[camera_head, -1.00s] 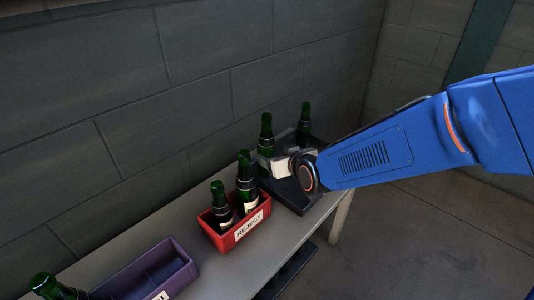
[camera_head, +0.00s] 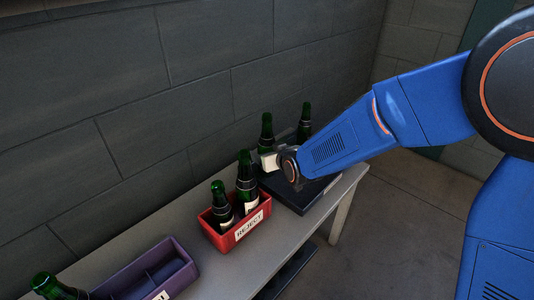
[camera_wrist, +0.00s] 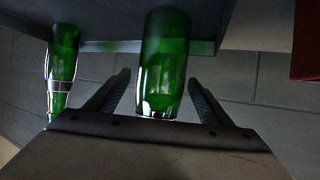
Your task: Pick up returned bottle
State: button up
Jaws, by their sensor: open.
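A green bottle (camera_head: 266,128) stands on the dark tray (camera_head: 312,196) at the far end of the table, its lower part hidden behind my wrist. In the wrist view this bottle (camera_wrist: 165,55) is between the two fingers of my gripper (camera_wrist: 159,78). The fingers are spread, with a visible gap on each side of the glass. A second green bottle (camera_head: 305,120) stands farther right on the tray; it also shows at the left of the wrist view (camera_wrist: 62,72). In the head view the fingers are hidden.
A red crate (camera_head: 246,231) marked REJECT holds two green bottles (camera_head: 246,178), left of the tray. A purple crate (camera_head: 185,277) with dividers stands at the near left, with another bottle (camera_head: 50,287) beside it. A grey wall (camera_head: 120,100) runs close behind the table.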

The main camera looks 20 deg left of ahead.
jog(key=c, duration=1.5)
jog(key=shift+r, duration=0.1)
